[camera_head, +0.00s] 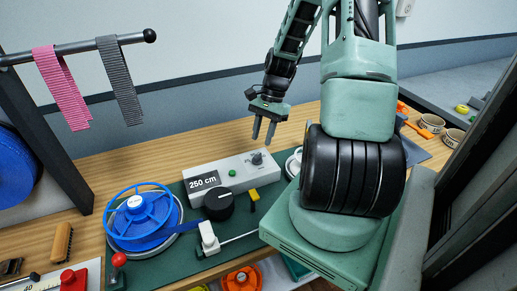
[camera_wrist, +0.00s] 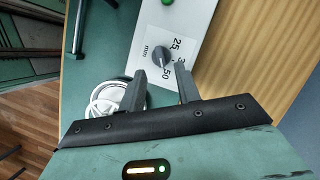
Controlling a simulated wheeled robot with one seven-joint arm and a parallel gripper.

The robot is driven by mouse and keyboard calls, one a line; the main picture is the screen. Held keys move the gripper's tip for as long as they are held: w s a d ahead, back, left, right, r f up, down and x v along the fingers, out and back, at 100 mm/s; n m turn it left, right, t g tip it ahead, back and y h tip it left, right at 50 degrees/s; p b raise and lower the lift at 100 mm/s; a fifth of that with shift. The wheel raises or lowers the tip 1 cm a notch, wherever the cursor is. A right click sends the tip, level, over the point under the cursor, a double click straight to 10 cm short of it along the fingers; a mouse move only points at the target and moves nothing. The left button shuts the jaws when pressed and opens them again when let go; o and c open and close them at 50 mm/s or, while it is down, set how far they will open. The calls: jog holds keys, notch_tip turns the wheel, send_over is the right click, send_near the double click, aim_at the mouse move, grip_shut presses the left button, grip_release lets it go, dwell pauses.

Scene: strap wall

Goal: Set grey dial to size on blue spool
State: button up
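The grey dial (camera_head: 257,158) is at the right end of a light grey console (camera_head: 275,177). My gripper (camera_head: 263,141) is above it, fingers pointing down. In the wrist view, my open gripper (camera_wrist: 160,73) has the grey dial (camera_wrist: 158,59) showing between and beyond its fingertips; contact cannot be told. The dial's exact setting is unclear. The blue spool (camera_head: 125,240) lies at the left; its white hub label is too small to read.
The console has a "250 cm" display (camera_head: 203,184) and a green button (camera_head: 232,173). A black knob (camera_head: 220,203), a white clamp-like part (camera_head: 208,237) and a yellow piece (camera_head: 254,195) stand in front. A white coil (camera_wrist: 103,103) lies near the console. Straps (camera_head: 122,85) hang at upper left.

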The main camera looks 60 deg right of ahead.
aim_at(257, 155)
jog(key=x, duration=0.5)
jog(key=shift+a+f, duration=0.1)
jog(key=shift+f, duration=0.25)
grip_shut()
